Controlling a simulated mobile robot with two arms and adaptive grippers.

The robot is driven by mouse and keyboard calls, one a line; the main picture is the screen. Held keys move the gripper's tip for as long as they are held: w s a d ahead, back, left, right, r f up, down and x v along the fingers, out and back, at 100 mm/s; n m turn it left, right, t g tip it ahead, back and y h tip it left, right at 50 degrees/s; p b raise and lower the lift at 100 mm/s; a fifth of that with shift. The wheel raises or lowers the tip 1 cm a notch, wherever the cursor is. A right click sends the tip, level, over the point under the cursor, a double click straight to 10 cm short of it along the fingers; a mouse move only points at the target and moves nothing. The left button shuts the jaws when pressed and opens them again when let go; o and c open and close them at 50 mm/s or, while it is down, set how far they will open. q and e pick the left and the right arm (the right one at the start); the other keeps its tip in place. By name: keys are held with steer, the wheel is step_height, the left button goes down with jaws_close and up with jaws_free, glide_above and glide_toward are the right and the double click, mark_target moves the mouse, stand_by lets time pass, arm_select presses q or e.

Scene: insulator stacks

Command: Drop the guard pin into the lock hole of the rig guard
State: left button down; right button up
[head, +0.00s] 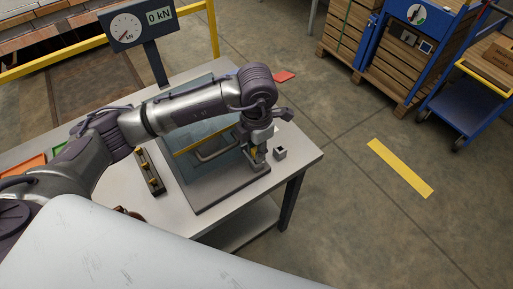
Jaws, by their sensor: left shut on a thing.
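My left arm reaches in from the left over the table, and my left gripper (257,158) points down near the table's right end. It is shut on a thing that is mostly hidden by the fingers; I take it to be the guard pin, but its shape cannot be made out. The rig guard (190,145) is a clear bluish panel with a yellow strip and a handle, on a dark base plate (220,190). The gripper is at the right end of this plate. The lock hole cannot be made out. My right gripper is not in view.
A small grey block with a dark top (280,153) stands just right of the gripper. A dark rack with brass-coloured parts (150,172) lies left of the guard. A gauge and "0 kN" display (143,22) stand behind. The table's (302,155) right edge is close.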

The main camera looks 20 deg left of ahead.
arm_select(q)
steer(key=shift+f+b, duration=0.85)
steer(key=shift+f, duration=0.2)
steer(key=c, duration=0.9)
jaws_free()
steer(key=shift+r, duration=0.1)
step_height(320, 180, up, 12)
